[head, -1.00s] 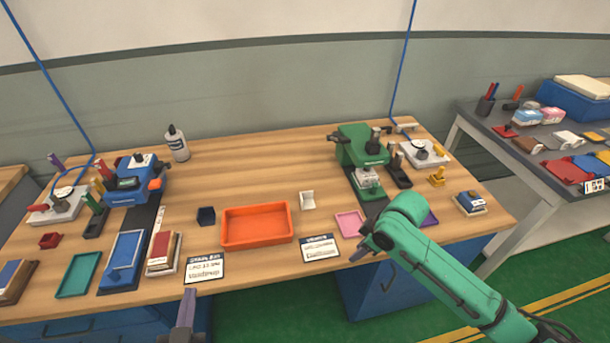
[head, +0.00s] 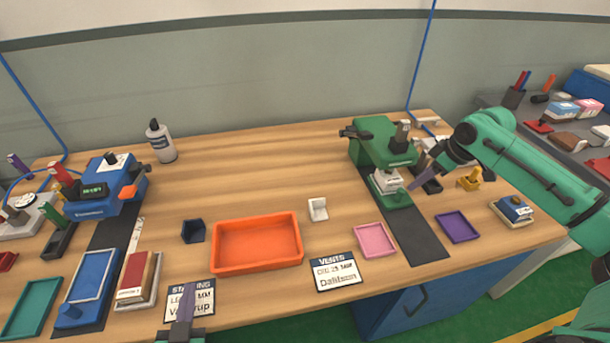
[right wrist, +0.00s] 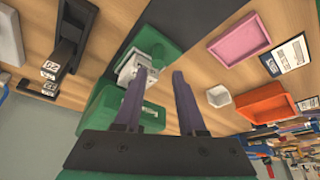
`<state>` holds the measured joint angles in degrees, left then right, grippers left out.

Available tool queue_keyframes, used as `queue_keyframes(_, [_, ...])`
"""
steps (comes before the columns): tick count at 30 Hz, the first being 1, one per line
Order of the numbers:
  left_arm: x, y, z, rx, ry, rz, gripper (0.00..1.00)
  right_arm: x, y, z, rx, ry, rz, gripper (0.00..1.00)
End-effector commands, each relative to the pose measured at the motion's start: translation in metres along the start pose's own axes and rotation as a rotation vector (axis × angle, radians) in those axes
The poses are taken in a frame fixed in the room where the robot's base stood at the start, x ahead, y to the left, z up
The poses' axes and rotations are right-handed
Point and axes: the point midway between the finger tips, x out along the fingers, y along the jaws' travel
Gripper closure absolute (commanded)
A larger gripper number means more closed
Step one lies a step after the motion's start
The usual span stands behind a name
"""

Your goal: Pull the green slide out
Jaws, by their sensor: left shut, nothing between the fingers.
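The green slide (head: 397,201) sticks out at the front of the green machine (head: 378,142), on the dark strip, with a white block (head: 387,181) just behind its front part. In the right wrist view the slide (right wrist: 165,42) lies beyond the fingertips, beside the white block (right wrist: 138,68). My right gripper (head: 417,178) is just to the right of the slide and the block; the wrist view shows its two purple fingers (right wrist: 158,82) apart, with nothing held between them. My left gripper (head: 183,308) is shut and empty at the table's front edge, over a label card.
Right of the slide are a black holder (head: 430,184), a purple tray (head: 458,227) and a yellow piece (head: 469,180). A pink tray (head: 375,240) is at front left of it. An orange bin (head: 257,268) stands mid-table. The dark strip (head: 418,238) before the slide is clear.

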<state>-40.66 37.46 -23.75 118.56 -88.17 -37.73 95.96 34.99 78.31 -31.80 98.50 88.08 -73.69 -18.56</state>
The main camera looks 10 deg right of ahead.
Motion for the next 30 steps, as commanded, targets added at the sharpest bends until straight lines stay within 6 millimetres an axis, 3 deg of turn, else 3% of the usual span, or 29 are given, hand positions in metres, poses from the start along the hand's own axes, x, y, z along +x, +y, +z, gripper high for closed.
queue_keyframes(3, [-0.001,-0.001,-0.003,0.0,0.001,0.0,1.0,0.032,-0.002,-0.001,0.0,0.002,-0.005,0.6])
queue_keyframes(9, [-0.001,-0.001,-0.004,0.0,0.001,-0.001,1.0,0.066,-0.001,-0.001,0.0,0.001,-0.001,0.6])
queue_keyframes(18, [-0.001,-0.001,-0.004,0.0,0.001,0.0,1.0,0.072,-0.001,0.0,-0.002,0.0,0.0,0.6])
queue_keyframes(21, [-0.001,-0.001,-0.004,0.0,0.001,0.0,1.0,0.072,-0.001,0.0,-0.002,0.0,0.0,0.99])
queue_keyframes(30, [-0.001,-0.001,-0.004,0.0,0.001,0.0,1.0,0.072,-0.001,0.0,-0.002,0.0,-0.001,1.0])
